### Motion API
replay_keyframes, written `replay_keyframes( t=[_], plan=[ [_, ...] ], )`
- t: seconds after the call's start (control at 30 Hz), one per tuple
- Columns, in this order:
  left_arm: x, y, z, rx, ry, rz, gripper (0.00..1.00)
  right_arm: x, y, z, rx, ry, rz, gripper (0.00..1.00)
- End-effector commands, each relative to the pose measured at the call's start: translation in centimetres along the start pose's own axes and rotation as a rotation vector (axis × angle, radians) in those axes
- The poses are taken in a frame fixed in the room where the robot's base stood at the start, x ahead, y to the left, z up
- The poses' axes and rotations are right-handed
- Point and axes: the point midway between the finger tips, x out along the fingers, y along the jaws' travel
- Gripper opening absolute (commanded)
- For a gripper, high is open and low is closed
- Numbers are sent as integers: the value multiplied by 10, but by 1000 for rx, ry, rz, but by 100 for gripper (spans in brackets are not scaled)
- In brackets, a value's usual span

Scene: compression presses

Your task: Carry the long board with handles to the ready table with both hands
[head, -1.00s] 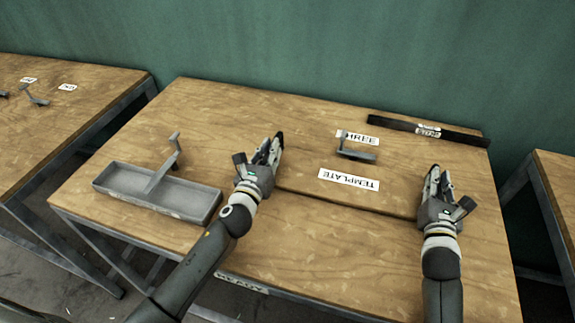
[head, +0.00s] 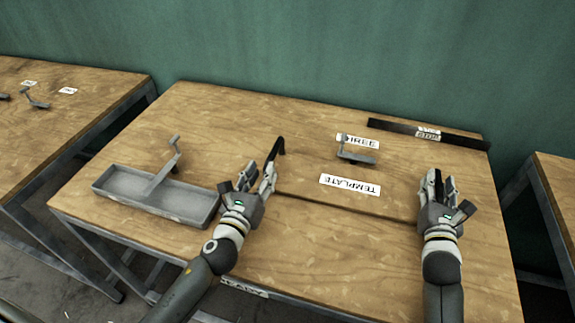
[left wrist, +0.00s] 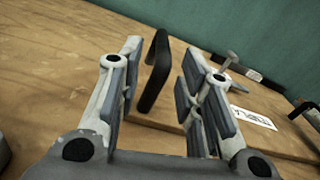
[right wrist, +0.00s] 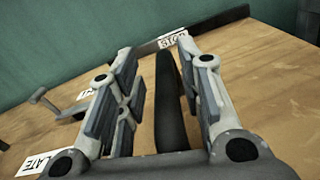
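The long board (head: 345,205) lies on the wooden table and matches its colour, so only a dark edge line sets it off. A black handle (head: 275,152) stands at its left end, and it also shows in the left wrist view (left wrist: 153,75). My left gripper (head: 257,180) is open just in front of this handle, with the handle in line with the gap. My right gripper (head: 438,185) is open, with a dark bar-like handle (right wrist: 170,100) between its fingers in the right wrist view. I cannot tell whether the fingers touch it.
A grey tray (head: 155,195) with an upright lever is to the left. A small grey bracket (head: 356,155), a "TEMPLATE" label (head: 350,185) and a long black bar (head: 390,126) lie toward the back. Other tables stand left (head: 75,100) and right (head: 558,180).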

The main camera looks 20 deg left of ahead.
Motion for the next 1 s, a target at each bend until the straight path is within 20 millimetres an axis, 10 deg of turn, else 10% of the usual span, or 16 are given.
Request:
replay_keyframes(
  t=[1.0],
  plan=[
    [-6, 0, 0, 0, 0, 0, 34, -118, 0, -1, 1, 1, 0, 34]
  ],
)
